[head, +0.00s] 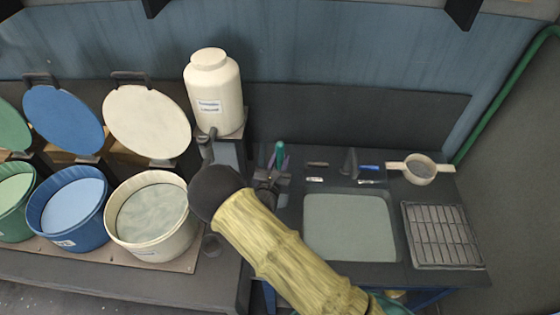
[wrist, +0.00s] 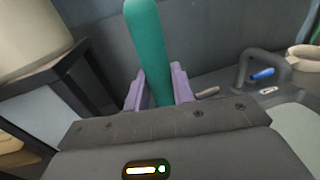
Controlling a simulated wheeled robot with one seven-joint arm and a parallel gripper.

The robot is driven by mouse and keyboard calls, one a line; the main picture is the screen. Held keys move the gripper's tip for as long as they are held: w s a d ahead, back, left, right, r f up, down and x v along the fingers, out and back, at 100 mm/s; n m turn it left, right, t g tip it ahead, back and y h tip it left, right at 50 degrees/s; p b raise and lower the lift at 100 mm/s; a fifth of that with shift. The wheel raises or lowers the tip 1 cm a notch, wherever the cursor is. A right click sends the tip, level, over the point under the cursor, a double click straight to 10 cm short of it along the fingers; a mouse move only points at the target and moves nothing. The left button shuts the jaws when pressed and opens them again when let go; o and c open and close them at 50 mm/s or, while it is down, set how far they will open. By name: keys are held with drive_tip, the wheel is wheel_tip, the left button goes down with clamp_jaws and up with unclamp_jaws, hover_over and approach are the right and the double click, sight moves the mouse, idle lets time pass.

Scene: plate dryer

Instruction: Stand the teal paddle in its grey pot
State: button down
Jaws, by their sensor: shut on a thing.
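The teal paddle (wrist: 148,45) stands roughly upright between the two purple fingers of my gripper (wrist: 160,88) in the wrist view. The fingers are shut on it. In the head view the teal paddle (head: 279,153) shows as a short teal piece above my gripper (head: 272,176), left of the sink. My arm covers much of the area below it. The paddle's lower end is hidden. I cannot make out the grey pot in either view, so I cannot tell whether the paddle is over it or in it.
A sink (head: 350,228) lies right of my gripper, with a tap (head: 349,160) behind it and a drying rack (head: 442,236) further right. A cream dispenser (head: 213,95) stands on a raised stand to the left. Blue (head: 68,211) and cream (head: 117,225) lidded tubs stand at left.

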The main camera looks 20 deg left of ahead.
drive_tip(key=shift+w, duration=0.1)
drive_tip(key=c, duration=1.6)
unclamp_jaws()
drive_tip(key=shift+f, duration=0.2)
drive_tip(key=o, duration=0.4)
drive_tip(key=shift+w, duration=0.1)
drive_tip(key=shift+c, duration=0.2)
drive_tip(key=shift+o, duration=0.4)
drive_tip(key=shift+w+d, duration=0.1)
drive_tip(key=shift+d, duration=0.1)
drive_tip(key=shift+s+a+r, duration=0.25)
drive_tip(key=shift+s+a, duration=0.1)
drive_tip(key=s+b, duration=0.5)
drive_tip(key=s, duration=0.7)
drive_tip(key=shift+d+r, duration=0.15)
drive_tip(key=shift+d, duration=0.1)
drive_tip(key=shift+w+d, duration=0.1)
drive_tip(key=shift+w, duration=0.05)
